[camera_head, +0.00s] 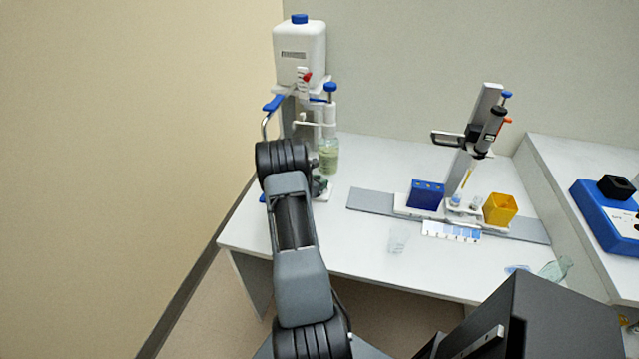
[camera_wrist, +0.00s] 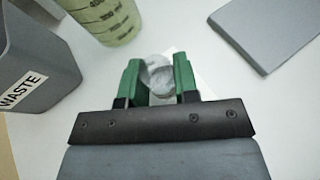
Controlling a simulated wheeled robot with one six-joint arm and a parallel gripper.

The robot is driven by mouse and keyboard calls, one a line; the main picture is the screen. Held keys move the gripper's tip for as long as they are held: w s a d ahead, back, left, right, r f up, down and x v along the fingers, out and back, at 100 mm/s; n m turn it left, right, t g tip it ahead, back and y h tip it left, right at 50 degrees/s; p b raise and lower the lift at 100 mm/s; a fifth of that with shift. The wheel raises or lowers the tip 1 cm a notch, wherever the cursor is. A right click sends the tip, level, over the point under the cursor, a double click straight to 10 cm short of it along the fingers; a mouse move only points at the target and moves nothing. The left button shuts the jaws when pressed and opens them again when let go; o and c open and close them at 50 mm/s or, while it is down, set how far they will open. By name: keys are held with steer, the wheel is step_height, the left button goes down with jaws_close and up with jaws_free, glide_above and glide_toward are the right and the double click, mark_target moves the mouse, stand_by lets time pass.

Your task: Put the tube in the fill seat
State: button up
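My gripper (camera_wrist: 158,72) has two green fingers, which press on both sides of a clear, greyish round thing, apparently the tube (camera_wrist: 158,76), seen nearly end-on. In the head view my gripper (camera_head: 320,186) is at the foot of the dispenser stand, at the table's left, and the tube cannot be made out there. A pale plate (camera_wrist: 207,84) lies under the fingers; I cannot tell whether it bears the fill seat or whether the tube touches it. A graduated bottle with green liquid (camera_head: 328,157) stands just behind my gripper; it also shows in the wrist view (camera_wrist: 103,16).
A grey WASTE bin (camera_wrist: 38,60) stands close on the left. A grey rail (camera_head: 372,200) carries a blue rack (camera_head: 426,195), a yellow box (camera_head: 500,209) and a pipette stand (camera_head: 486,110). A clear cup (camera_head: 398,238) stands in front, and a clear bottle (camera_head: 555,268) lies at right.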

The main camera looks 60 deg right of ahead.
steer(key=o, duration=0.4)
steer(key=shift+o, duration=0.2)
steer(key=shift+r, duration=0.1)
steer(key=shift+r+p, duration=0.2)
steer(key=shift+p, duration=0.15)
steer(key=w+a+r+m+y, duration=0.1)
steer(key=a+r+m, duration=0.1)
steer(key=a+r, duration=0.45)
steer(key=a+r+m+y, duration=0.1)
steer(key=a+r+m, duration=0.2)
steer(key=a, duration=0.7)
steer(key=w+a+r+m+y, duration=0.15)
steer(key=a+r, duration=0.25)
steer(key=a, duration=0.4)
steer(key=s+a+r+m+t+y, duration=0.2)
steer(key=a+m+y, duration=0.1)
steer(key=a, duration=0.5)
steer(key=s+a+r+m+t+y, duration=0.2)
steer(key=s+a+m+y, duration=0.1)
steer(key=a, duration=0.6)
steer(key=s+a+r+m+t+y, duration=0.2)
steer(key=s+a+m+y, duration=0.1)
steer(key=a, duration=0.6)
steer(key=shift+r+y+b, duration=0.3)
steer(key=shift+y+b, duration=0.15)
